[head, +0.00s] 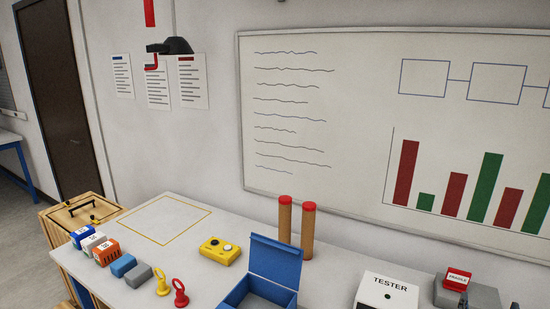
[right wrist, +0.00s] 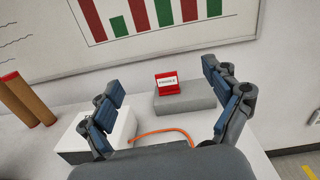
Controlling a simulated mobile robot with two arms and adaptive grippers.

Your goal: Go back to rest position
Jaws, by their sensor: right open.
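My right gripper (head: 489,303) shows only as dark fingertips at the bottom right edge of the head view, in front of a grey block (head: 487,296). In the right wrist view my right gripper (right wrist: 162,74) has its two blue-padded fingers wide apart with nothing between them. Beyond the fingers, a small red box with a white label (right wrist: 167,83) rests on the grey block (right wrist: 186,103). The same red box (head: 458,280) shows in the head view. My left gripper is not in view.
The table (head: 205,284) also bears the white TESTER box (head: 388,292), an open blue box (head: 272,258), two brown red-capped tubes (head: 307,235), a yellow device (head: 220,250) and several small blocks (head: 107,252). The yellow-outlined area (head: 163,220) is empty. A whiteboard wall stands behind.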

